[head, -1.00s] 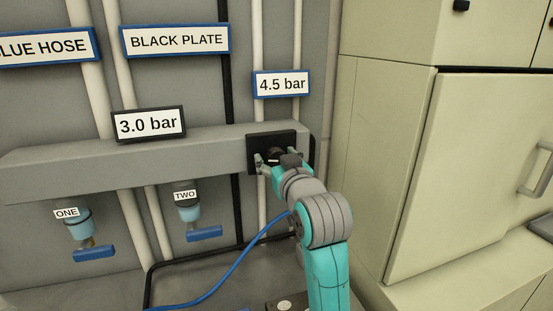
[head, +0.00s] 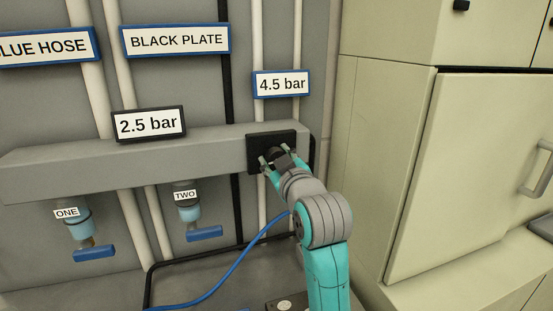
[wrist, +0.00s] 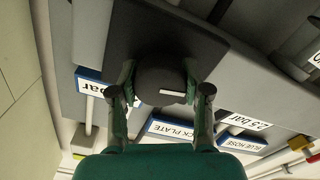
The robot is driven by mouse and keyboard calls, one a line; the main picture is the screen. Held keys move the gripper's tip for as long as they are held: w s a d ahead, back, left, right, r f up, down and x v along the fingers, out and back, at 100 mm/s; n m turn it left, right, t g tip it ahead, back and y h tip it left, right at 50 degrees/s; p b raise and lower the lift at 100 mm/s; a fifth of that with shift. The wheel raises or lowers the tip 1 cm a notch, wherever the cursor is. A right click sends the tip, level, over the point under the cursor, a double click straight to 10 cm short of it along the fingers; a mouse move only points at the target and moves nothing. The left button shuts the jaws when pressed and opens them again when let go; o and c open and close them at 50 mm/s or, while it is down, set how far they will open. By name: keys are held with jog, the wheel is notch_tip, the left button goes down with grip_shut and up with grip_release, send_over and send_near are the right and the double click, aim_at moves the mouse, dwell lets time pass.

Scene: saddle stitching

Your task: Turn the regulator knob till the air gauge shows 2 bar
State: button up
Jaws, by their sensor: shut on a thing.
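The regulator knob (wrist: 160,78) is a dark round knob with a white pointer line, on a black square plate (head: 258,141) at the right end of the grey beam. My gripper (wrist: 160,88) is shut on the knob, one finger on each side; it also shows in the head view (head: 276,158), where it mostly hides the knob. In the wrist view the white line points to the right. The air gauge display (head: 148,124) on top of the beam reads 2.5 bar.
A blue-framed sign (head: 282,84) above the plate reads 4.5 bar. The grey beam (head: 60,155) carries valves ONE (head: 78,225) and TWO (head: 187,205) underneath. A blue hose (head: 235,265) runs beside my arm. A beige cabinet (head: 440,170) stands to the right.

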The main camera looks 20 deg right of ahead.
jog(key=shift+n, duration=1.5)
jog(key=o, duration=1.2)
jog(key=shift+c, duration=0.2)
jog(key=s, duration=1.2)
